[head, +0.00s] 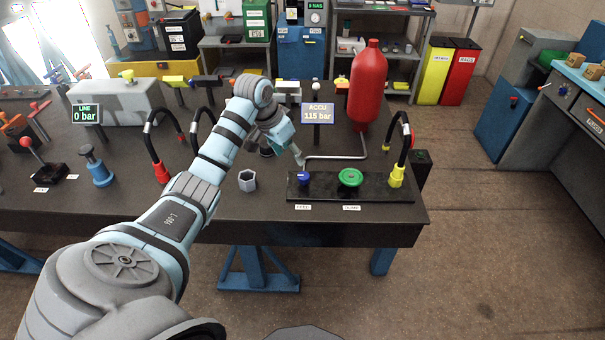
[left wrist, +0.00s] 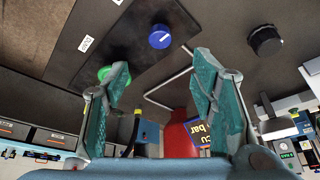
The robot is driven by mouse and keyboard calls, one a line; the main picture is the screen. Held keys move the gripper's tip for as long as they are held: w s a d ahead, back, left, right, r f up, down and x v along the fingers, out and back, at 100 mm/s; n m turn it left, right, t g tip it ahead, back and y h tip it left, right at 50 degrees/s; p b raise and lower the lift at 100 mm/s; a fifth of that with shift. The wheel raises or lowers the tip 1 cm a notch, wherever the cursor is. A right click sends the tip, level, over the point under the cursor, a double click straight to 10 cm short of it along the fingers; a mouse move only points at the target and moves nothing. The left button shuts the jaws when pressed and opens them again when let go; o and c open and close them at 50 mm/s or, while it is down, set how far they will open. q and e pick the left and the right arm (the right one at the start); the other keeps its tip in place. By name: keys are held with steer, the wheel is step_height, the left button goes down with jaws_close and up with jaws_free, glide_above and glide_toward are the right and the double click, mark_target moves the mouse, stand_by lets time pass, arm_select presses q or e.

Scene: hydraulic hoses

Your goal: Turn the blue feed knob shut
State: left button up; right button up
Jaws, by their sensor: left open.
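The blue feed knob (head: 304,177) stands on the left part of a black panel (head: 325,193) at the table's front edge. In the left wrist view, the blue knob (left wrist: 159,37) shows a pale mark on its round face, beyond the fingertips and between their lines. My left gripper (head: 290,148) is just behind and above the knob in the head view, pointing down. Its two teal fingers (left wrist: 160,65) are spread apart with nothing between them, clear of the knob. My right gripper is not in view.
A green knob (head: 349,177) sits right of the blue one, partly behind a finger in the wrist view. A bent metal pipe (head: 338,157) runs behind the panel to a red cylinder (head: 368,85). A yellow-ended hose (head: 397,175) rises at right; a grey hexagonal cup (head: 247,180) stands left.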

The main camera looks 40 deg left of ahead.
mark_target(304, 175)
arm_select(q)
steer(key=b+x, duration=0.2)
steer(key=x, duration=1)
steer(key=c, duration=1.1)
